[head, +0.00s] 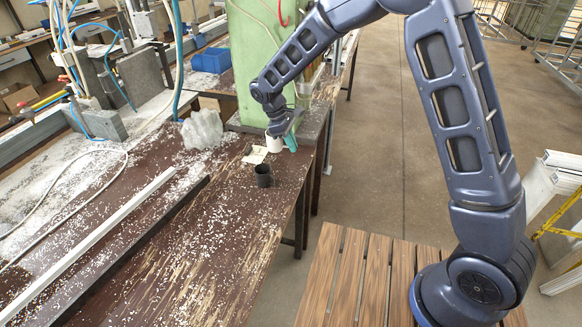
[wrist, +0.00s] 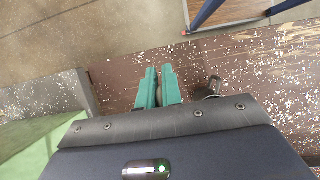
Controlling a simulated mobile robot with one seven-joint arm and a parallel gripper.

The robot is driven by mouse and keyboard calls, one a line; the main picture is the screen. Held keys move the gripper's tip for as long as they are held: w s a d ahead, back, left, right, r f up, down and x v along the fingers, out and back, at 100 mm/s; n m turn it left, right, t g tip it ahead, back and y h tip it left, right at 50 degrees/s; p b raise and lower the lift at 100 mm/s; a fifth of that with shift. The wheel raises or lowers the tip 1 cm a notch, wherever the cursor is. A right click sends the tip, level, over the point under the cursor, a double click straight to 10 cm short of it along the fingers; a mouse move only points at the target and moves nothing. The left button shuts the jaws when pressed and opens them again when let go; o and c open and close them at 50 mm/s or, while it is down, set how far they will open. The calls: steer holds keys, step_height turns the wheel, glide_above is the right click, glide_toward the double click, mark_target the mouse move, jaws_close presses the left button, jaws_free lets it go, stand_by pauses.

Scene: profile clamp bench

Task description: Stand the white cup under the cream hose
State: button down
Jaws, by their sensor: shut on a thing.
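The white cup (head: 273,144) is in the head view near the right edge of the bench, at the foot of the green column. My gripper (head: 284,139) points down there, its teal fingers shut on the cup. In the wrist view my gripper's fingers (wrist: 158,88) are close together with only a narrow strip showing between them; the cup is mostly hidden there. I cannot tell whether the cup touches the bench. Pale hoses (head: 57,45) hang at the upper left among blue ones; I cannot tell for sure which is the cream hose.
A black cup (head: 263,176) stands on the brown bench (head: 225,215) just in front of my gripper. A pale paper (head: 255,155) and a cloudy plastic lump (head: 203,130) lie nearby. The green column (head: 250,60) rises close behind. A long white profile (head: 95,240) crosses the bench at left.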

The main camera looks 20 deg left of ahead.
mark_target(296, 175)
step_height(296, 175, down, 10)
steer(key=shift+f, duration=0.2)
stand_by(0.3)
steer(key=shift+f, duration=0.1)
steer(key=c, duration=1.6)
jaws_free()
steer(key=shift+o, duration=0.2)
steer(key=v, duration=1.2)
